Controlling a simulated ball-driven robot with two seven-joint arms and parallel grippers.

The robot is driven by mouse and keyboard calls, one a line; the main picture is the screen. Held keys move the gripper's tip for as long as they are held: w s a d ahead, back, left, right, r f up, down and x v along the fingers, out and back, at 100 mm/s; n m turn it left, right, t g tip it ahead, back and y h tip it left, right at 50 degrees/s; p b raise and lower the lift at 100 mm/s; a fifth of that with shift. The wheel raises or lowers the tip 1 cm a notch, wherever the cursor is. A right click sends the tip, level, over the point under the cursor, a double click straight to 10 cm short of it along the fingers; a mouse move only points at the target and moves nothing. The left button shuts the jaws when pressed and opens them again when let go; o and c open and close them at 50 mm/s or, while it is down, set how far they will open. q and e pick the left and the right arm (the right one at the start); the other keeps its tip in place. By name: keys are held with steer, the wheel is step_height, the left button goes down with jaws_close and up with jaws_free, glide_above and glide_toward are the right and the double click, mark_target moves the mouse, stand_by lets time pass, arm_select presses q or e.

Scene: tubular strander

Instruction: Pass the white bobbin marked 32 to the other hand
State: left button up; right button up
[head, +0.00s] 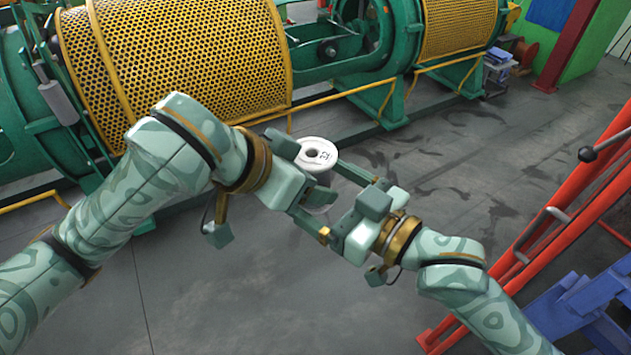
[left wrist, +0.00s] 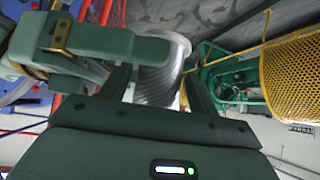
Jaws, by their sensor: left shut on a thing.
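The white bobbin (head: 326,148) is held upright in the air, its top flange with a centre hole and a dark marking facing up in the head view. My left gripper (head: 303,176) is shut on it from the left. In the left wrist view the bobbin's silvery wound body (left wrist: 160,76) shows between the left fingers, partly covered. My right gripper (head: 318,190) comes in from the right with its two fingers spread apart, one on the far side and one on the near side of the bobbin. Whether they touch it cannot be told.
The green strander with yellow perforated guards (head: 190,55) and a yellow rail (head: 375,88) runs along the back. A red frame (head: 560,215) and blue parts (head: 590,310) stand at the right. Grey floor (head: 240,290) lies open below the arms.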

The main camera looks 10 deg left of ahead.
steer(key=shift+x, duration=1)
steer(key=c, duration=1.1)
arm_select(q)
steer(key=o, duration=1)
steer(key=shift+c, duration=0.2)
arm_select(e)
steer(key=shift+r, duration=0.1)
steer(key=c, duration=0.4)
arm_select(q)
steer(key=o, duration=0.5)
steer(key=shift+r, duration=0.1)
